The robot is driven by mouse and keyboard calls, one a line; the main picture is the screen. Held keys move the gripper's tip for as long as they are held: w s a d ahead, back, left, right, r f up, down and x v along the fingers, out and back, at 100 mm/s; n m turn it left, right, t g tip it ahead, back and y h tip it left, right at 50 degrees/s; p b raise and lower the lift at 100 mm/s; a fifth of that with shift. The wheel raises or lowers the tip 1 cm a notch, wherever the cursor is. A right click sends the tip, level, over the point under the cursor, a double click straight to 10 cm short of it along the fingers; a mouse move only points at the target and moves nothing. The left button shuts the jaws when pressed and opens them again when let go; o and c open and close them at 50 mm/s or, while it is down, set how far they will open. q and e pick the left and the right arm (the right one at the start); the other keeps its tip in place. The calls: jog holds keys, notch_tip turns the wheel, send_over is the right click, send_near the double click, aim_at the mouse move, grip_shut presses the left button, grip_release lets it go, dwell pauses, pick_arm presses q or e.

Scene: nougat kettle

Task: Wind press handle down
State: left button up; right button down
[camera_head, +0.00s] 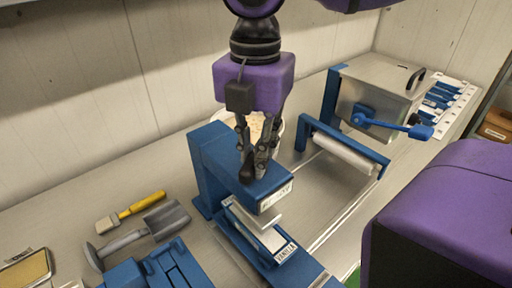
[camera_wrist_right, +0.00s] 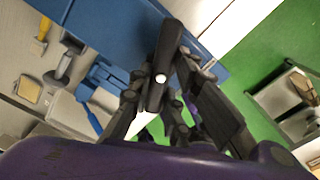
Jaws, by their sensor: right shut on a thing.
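The blue press (camera_head: 218,160) stands on the bench in the middle of the head view, with a white label on the front of its head. Its plate sits over a pale slab-like piece (camera_head: 262,232) below. My right gripper (camera_head: 257,172) reaches down from above to the top of the press head. It is shut on the dark press handle (camera_wrist_right: 160,68), which shows between the fingers in the right wrist view with a bright white spot on it. In the head view the fingers mostly hide the handle. My left gripper is not in view.
Right of the press are a blue-framed roller (camera_head: 345,153) and a steel box (camera_head: 375,95) with a blue crank (camera_head: 395,125). A bowl (camera_head: 276,127) stands behind my gripper. A yellow-handled brush (camera_head: 130,211) and a scoop (camera_head: 165,218) lie left. The wall is close behind.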

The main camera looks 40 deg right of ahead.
jog(key=m, duration=0.4)
jog(key=shift+w+m, duration=0.1)
jog(key=shift+m, duration=0.2)
jog(key=m, duration=0.3)
jog(key=shift+w+r+m, duration=0.1)
jog(key=shift+m, duration=0.2)
jog(key=m, duration=0.4)
jog(key=shift+w+m, duration=0.1)
jog(key=shift+m, duration=1.5)
jog(key=c, duration=1.6)
grip_release()
jog(key=shift+c, duration=0.2)
